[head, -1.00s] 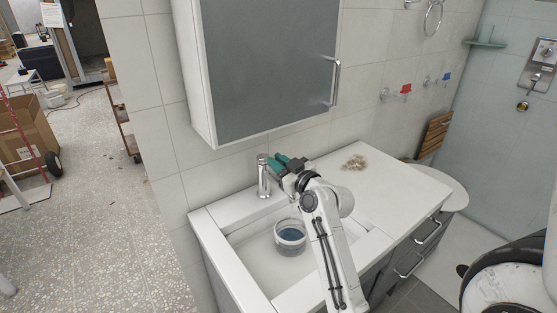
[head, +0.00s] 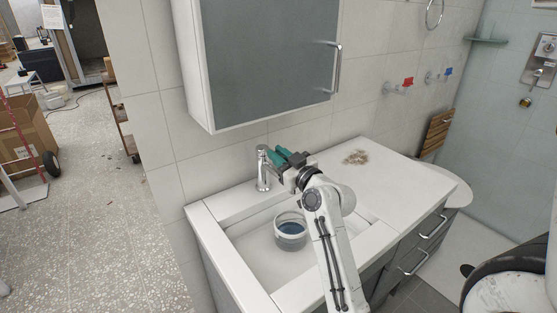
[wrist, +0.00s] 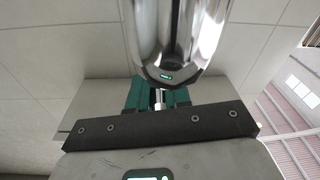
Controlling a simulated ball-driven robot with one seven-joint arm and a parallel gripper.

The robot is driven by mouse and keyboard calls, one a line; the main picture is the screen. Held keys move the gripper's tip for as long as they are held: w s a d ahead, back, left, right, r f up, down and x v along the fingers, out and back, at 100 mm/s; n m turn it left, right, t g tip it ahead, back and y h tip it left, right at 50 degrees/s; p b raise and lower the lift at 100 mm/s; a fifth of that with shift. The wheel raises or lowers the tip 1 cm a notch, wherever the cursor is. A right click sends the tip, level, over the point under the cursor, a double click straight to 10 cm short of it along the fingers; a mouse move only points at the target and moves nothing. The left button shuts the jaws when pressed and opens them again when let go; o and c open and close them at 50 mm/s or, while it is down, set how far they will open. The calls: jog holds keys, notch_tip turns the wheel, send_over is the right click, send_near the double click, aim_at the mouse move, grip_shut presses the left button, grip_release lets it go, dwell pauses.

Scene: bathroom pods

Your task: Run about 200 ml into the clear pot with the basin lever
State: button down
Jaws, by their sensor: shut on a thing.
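The chrome basin tap (head: 263,172) stands at the back left of the white basin. My gripper (head: 279,155) is at the tap's top, just to its right, with its green fingers close to the lever. In the wrist view the green fingers (wrist: 158,98) are shut on a thin chrome piece, the basin lever (wrist: 158,100), below the large shiny tap body (wrist: 178,35). The clear pot (head: 290,219) stands upright in the basin, in front of the tap and left of my arm. Bluish liquid shows inside it; its exact level is unclear. I cannot make out a water stream.
The basin's white counter (head: 410,185) extends right, with a brownish bristly patch (head: 355,157) on it. A grey-fronted wall cabinet (head: 265,60) hangs above the tap. Drawer handles (head: 432,226) project at the front right. Open floor (head: 110,230) lies to the left.

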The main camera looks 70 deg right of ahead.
jog(key=shift+f, duration=0.1)
jog(key=c, duration=1.1)
grip_release()
jog(key=b+v, duration=0.2)
jog(key=v, duration=0.9)
